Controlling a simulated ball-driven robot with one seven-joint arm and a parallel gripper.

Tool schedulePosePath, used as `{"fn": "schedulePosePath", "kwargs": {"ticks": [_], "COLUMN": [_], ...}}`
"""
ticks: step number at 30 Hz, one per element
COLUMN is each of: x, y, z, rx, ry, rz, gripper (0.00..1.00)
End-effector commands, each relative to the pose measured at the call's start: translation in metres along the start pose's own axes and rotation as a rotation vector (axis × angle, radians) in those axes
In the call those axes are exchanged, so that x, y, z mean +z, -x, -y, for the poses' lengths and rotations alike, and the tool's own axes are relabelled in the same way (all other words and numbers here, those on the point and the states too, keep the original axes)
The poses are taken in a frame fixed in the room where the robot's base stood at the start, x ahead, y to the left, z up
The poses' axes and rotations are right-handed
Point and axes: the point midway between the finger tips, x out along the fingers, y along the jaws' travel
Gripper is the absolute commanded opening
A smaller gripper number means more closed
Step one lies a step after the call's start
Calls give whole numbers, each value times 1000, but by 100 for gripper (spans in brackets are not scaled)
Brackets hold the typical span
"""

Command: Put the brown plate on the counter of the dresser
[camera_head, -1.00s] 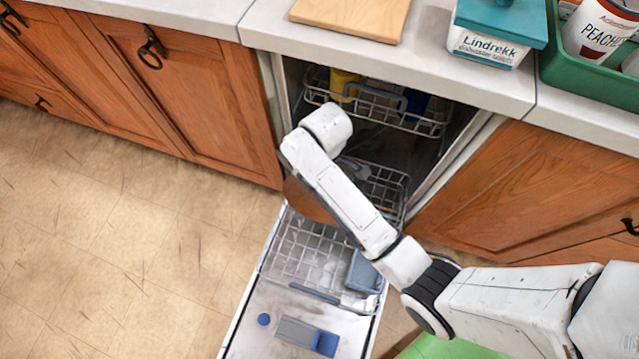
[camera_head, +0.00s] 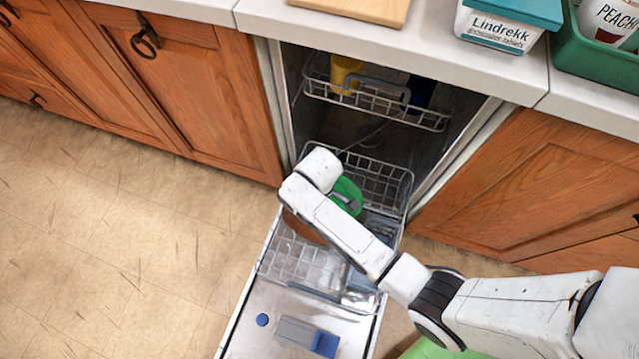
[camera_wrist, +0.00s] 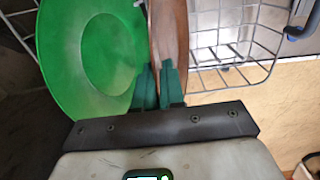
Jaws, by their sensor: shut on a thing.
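The brown plate (camera_wrist: 169,38) stands edge-on between the green fingertips of my gripper (camera_wrist: 158,86) in the wrist view. My gripper is shut on it. In the head view the plate (camera_head: 300,227) shows partly, low behind my forearm, over the pulled-out lower rack of the dishwasher. My forearm hides the fingers and much of the plate there. I cannot tell whether the plate touches the rack. I see no dresser that I can identify.
A green plate (camera_wrist: 72,55) stands beside the brown one, in the lower rack (camera_head: 375,178). The open dishwasher door (camera_head: 262,300) lies below. The upper rack (camera_head: 385,111) holds a yellow cup (camera_head: 345,74). The worktop above holds a board, a tablet box and a green crate.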

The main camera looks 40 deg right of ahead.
Motion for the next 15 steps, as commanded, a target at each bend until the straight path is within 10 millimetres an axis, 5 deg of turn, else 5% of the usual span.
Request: {"fn": "schedulePosePath", "kwargs": {"ticks": [3,4,9,15], "x": [0,0,0,0], "y": [1,0,0,0], "z": [-1,0,0,0], "rx": [2,1,1,1], "ry": [0,0,0,0], "rz": [-1,0,0,0], "gripper": [0,10,26,34]}}
